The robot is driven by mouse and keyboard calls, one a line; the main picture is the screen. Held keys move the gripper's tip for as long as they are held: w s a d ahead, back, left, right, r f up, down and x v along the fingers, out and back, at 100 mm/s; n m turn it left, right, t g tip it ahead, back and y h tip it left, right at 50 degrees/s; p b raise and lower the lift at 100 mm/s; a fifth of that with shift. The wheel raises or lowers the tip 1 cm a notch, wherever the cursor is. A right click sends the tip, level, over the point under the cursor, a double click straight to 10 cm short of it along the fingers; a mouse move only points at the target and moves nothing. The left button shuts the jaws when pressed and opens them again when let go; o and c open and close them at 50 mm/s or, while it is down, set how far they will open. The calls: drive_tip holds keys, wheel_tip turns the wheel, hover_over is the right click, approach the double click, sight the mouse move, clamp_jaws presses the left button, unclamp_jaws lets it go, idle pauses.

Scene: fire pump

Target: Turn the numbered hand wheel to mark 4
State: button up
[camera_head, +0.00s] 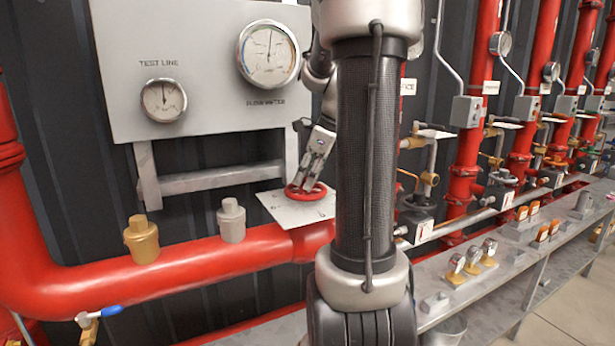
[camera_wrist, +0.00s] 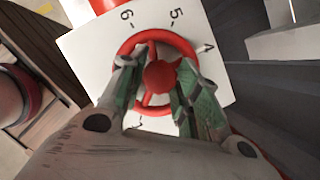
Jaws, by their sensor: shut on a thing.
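The red hand wheel (camera_head: 307,191) sits on a white plate (camera_head: 283,211) above the large red pipe. In the wrist view the wheel (camera_wrist: 158,41) lies flat against the numbered plate (camera_wrist: 85,46). The marks 6, 5 and 4 show along its far side; another mark is partly hidden near the fingers. My gripper (camera_head: 307,182) reaches down onto the wheel. In the wrist view its two green-padded fingers (camera_wrist: 164,84) are on either side of the red hub and closed on the wheel. I cannot make out a pointer on the wheel.
A grey panel with a test line gauge (camera_head: 163,100) and a flow meter gauge (camera_head: 268,54) stands behind. A brass cap (camera_head: 141,240) and a grey cap (camera_head: 231,221) rise from the red pipe. Several vertical red pipes and a grey bench (camera_head: 463,292) stand at the right.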

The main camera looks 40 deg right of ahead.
drive_tip(key=o, duration=1.3)
drive_tip(key=shift+m, duration=0.3)
drive_tip(key=shift+r, duration=3.5)
